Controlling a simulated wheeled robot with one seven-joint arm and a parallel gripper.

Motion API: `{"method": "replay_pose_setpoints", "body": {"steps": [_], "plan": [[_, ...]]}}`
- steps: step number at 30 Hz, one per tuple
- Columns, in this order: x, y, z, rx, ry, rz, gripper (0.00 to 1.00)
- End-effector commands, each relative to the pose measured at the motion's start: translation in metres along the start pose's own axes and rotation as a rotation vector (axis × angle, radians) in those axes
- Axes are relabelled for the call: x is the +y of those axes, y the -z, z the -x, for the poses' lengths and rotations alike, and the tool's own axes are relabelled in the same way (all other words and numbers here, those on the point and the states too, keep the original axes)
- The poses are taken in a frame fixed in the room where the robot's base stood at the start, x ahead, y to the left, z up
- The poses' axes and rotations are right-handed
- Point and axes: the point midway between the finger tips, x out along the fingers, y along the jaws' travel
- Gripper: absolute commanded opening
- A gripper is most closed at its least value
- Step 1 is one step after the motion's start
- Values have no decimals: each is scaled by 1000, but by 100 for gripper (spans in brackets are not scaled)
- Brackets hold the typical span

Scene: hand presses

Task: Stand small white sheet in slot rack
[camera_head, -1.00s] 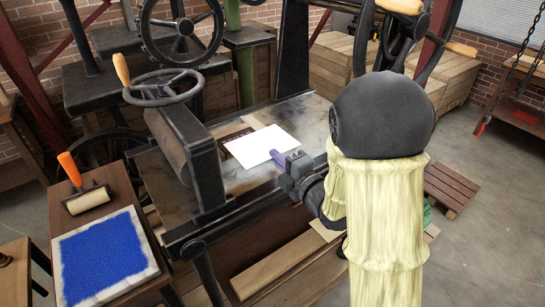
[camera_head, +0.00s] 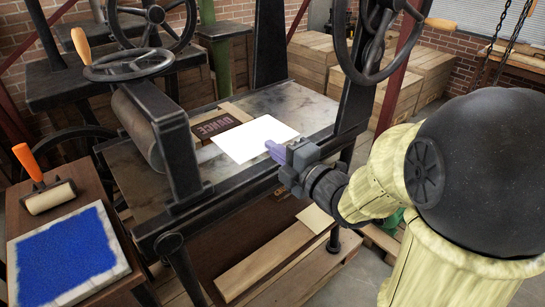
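A small white sheet (camera_head: 250,139) is at the press, over the right part of the press bed (camera_head: 290,100). It partly covers a framed type block (camera_head: 222,124) with reversed letters. My gripper (camera_head: 276,150) is at the sheet's right edge, with its purple fingertips against that edge. The fingers look closed on the sheet, and the sheet looks roughly flat. I cannot tell whether it touches the bed. No slot rack can be made out in this view.
A black press roller with handwheel (camera_head: 140,64) stands left of the sheet. A blue inked slab (camera_head: 68,258) and a brayer with orange handle (camera_head: 45,190) lie on a side table at left. Wooden crates (camera_head: 325,62) stand behind. Planks (camera_head: 265,262) lie below the press.

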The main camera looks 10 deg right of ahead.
Motion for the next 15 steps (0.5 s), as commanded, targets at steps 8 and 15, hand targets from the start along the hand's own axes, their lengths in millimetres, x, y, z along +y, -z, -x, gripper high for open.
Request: {"method": "replay_pose_setpoints", "body": {"steps": [8, 15], "plan": [[-2, -1, 25, -3, -3, 2, 0], [0, 0, 26, -1, 0, 1, 0]]}}
